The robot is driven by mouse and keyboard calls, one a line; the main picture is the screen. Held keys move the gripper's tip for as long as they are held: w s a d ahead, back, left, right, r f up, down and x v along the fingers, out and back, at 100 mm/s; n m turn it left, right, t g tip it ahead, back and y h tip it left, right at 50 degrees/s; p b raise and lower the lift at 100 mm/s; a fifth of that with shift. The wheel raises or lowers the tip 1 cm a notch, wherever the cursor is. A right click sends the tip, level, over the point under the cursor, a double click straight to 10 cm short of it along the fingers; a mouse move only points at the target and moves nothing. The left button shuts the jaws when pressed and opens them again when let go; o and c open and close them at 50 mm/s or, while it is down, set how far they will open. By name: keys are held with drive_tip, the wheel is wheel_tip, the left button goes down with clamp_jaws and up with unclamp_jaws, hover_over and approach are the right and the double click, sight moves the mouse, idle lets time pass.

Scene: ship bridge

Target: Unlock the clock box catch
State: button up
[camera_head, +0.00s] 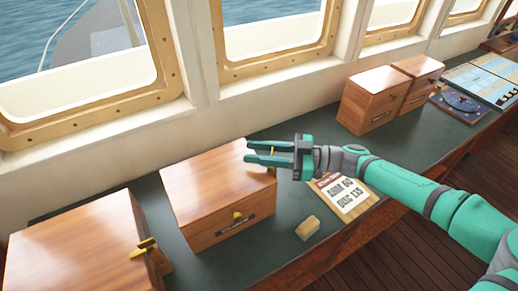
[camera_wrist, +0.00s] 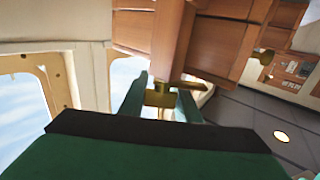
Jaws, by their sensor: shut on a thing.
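The middle wooden box (camera_head: 205,190) stands on the dark green counter, with a brass knob (camera_head: 237,215) and a small plate on its front. My gripper (camera_head: 262,153) is at this box's back right corner, its fingers pointing left. In the wrist view, my gripper (camera_wrist: 161,103) is shut on a brass catch (camera_wrist: 160,95) beside reddish wood (camera_wrist: 225,50). A brass lever (camera_wrist: 192,86) juts to the right there. The fingers partly hide the catch. I cannot tell from the pictures which box is the clock box, or whether the catch is locked.
Another wooden box (camera_head: 75,250) with a brass latch (camera_head: 146,246) stands at the front left. Two wooden boxes (camera_head: 372,98) stand farther back. Windows line the wall behind.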

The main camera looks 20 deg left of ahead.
drive_tip(key=n+g+h, duration=0.1)
drive_tip(key=g, duration=0.1)
drive_tip(key=s+n+g+h, duration=0.1)
drive_tip(key=n+g, duration=0.1)
drive_tip(key=g, duration=0.1)
drive_tip(key=shift+d+n, duration=0.2)
drive_tip(key=shift+n, duration=0.1)
drive_tip(key=n+g+h, duration=0.3)
drive_tip(key=shift+s+d+g, duration=0.35)
drive_tip(key=shift+g, duration=0.05)
drive_tip(key=shift+s+d+n+g+h, duration=0.1)
drive_tip(key=shift+s+n+g+h, duration=0.1)
drive_tip(key=shift+n+g+h, duration=0.35)
drive_tip(key=shift+h, duration=0.25)
drive_tip(key=o, duration=1)
drive_tip(key=shift+s, duration=0.1)
drive_tip(key=shift+o, duration=0.2)
drive_tip(key=shift+d, duration=0.1)
drive_tip(key=v, duration=0.7)
drive_tip(key=shift+w, duration=0.25)
